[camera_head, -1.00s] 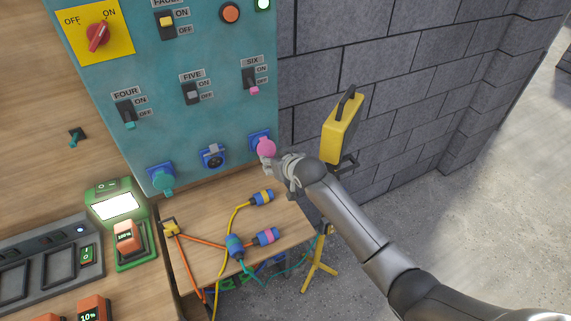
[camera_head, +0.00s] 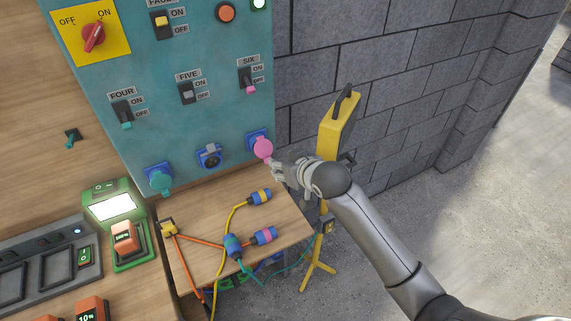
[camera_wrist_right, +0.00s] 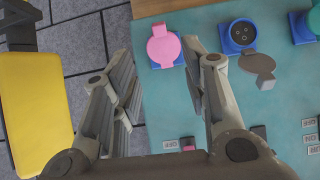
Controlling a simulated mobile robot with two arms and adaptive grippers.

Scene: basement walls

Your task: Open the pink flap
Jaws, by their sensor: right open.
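The pink flap (camera_head: 263,148) is a round disc that looks closed over the blue socket housing at the panel's lower right, below switch SIX. In the right wrist view the pink flap (camera_wrist_right: 164,47) shows beyond and between the fingertips, with a small tab and the blue edges of its housing. My right gripper (camera_head: 277,168) is just right of and below the flap, apart from it. In the wrist view the right gripper (camera_wrist_right: 156,58) is open, with nothing between its fingers. My left gripper is not in view.
The middle socket (camera_wrist_right: 239,36) has its grey flap (camera_wrist_right: 258,65) open. A teal flap (camera_head: 159,180) is at the left socket. Cables with plugs (camera_head: 264,236) lie on the wooden shelf (camera_head: 205,275) below. A yellow stand (camera_head: 339,125) is close to my right arm by the block wall.

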